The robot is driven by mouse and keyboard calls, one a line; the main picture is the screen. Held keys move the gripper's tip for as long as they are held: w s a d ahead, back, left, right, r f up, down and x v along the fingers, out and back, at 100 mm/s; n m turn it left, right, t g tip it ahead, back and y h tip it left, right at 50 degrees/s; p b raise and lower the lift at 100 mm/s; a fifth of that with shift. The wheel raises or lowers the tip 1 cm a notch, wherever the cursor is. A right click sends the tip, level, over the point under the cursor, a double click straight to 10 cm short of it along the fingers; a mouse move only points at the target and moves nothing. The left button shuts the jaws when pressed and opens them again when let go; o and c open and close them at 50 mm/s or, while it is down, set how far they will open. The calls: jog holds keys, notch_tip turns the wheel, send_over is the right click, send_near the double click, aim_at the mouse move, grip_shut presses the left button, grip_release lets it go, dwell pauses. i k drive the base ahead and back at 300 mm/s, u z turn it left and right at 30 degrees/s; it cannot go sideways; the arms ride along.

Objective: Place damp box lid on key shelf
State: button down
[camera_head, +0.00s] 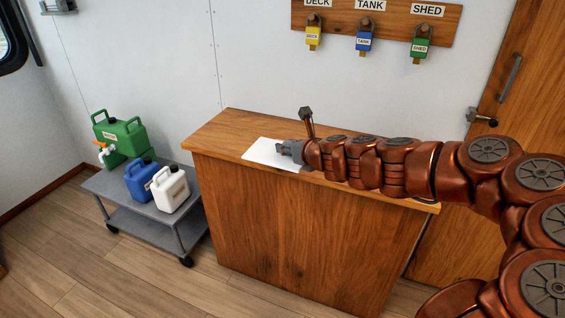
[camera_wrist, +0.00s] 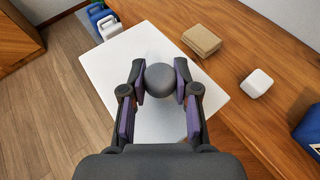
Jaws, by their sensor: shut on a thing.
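A flat white panel with a round dark grey knob, which looks like the lid (camera_head: 262,151), is at the left part of the wooden counter. In the wrist view the lid (camera_wrist: 120,65) reaches across the counter's edge, with floor showing beyond it. I cannot tell whether it touches the counter. My gripper (camera_head: 283,148) is shut on the grey knob; in the wrist view my gripper (camera_wrist: 160,82) has one finger on each side of it. No shelf named for keys is clear; a wooden wall board (camera_head: 385,22) holds padlocks labelled DECK, TANK and SHED.
The wooden counter (camera_head: 225,128) stands against the wall. A tan block (camera_wrist: 202,40), a small white box (camera_wrist: 257,84) and a blue object (camera_wrist: 309,132) are on it. A grey cart (camera_head: 110,190) with green, blue and white canisters stands left. A door (camera_head: 490,95) is right.

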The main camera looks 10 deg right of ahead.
aim_at(250, 140)
jog(key=u, duration=0.25)
jog(key=k, duration=0.7)
jog(key=u, duration=1.05)
jog(key=i, duration=1.05)
jog(key=z, duration=0.4)
jog(key=i, duration=0.9)
jog(key=z, duration=0.75)
